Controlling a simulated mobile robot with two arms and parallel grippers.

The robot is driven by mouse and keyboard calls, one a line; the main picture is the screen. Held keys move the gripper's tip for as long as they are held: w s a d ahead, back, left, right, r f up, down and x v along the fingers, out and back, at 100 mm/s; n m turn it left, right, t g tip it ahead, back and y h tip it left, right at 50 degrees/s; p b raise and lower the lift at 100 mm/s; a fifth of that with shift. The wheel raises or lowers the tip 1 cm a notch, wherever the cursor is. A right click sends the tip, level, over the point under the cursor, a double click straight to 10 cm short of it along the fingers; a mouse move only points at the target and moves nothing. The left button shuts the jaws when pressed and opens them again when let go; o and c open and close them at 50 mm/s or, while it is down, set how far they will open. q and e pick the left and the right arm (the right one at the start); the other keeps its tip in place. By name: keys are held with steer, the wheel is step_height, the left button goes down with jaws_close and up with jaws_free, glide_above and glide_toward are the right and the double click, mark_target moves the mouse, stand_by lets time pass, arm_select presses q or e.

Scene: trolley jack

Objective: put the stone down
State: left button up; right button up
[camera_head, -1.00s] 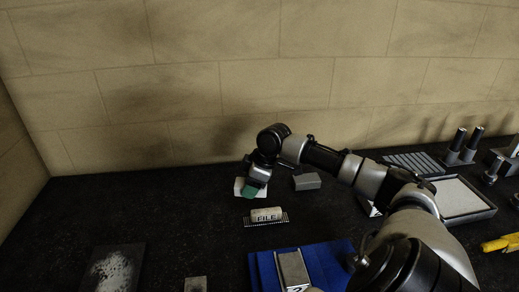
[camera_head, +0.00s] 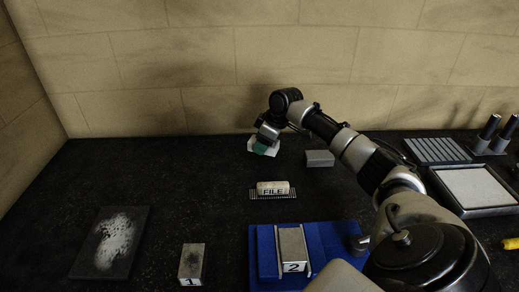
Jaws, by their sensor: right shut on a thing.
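My right gripper (camera_head: 267,138) is at the back of the bench, left of a grey block, pointing down. It is shut on a small green piece (camera_head: 261,149) that shows below its fingers. A white, flat-looking piece (camera_head: 273,151) shows around the green. I cannot tell whether the two are one thing, or whether they touch the bench. A grey stone marked 1 (camera_head: 193,262) lies at the front. A grey stone marked 2 (camera_head: 292,245) lies on a blue mat (camera_head: 330,240). My left gripper is not in view.
The grey block (camera_head: 319,158) lies right of the gripper. A piece marked FILE (camera_head: 272,188) lies in front of it. A dark plate with white powder (camera_head: 110,245) is at front left. A tray (camera_head: 475,187) and a ribbed plate (camera_head: 436,150) are at right. The left middle is clear.

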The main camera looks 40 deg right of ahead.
mark_target(259, 160)
steer(key=shift+w+a+f, duration=0.15)
steer(key=shift+w+f, duration=0.25)
steer(key=shift+w, duration=0.4)
step_height(259, 160, down, 4)
steer(key=shift+f+p, duration=0.15)
steer(key=shift+p, duration=0.5)
steer(key=o, duration=0.9)
steer(key=shift+f, duration=0.1)
steer(key=shift+r, duration=0.2)
steer(key=b+v, duration=0.2)
steer(key=v, duration=1)
steer(key=shift+b, duration=0.3)
steer(key=shift+a+f, duration=0.1)
steer(key=shift+f, duration=0.05)
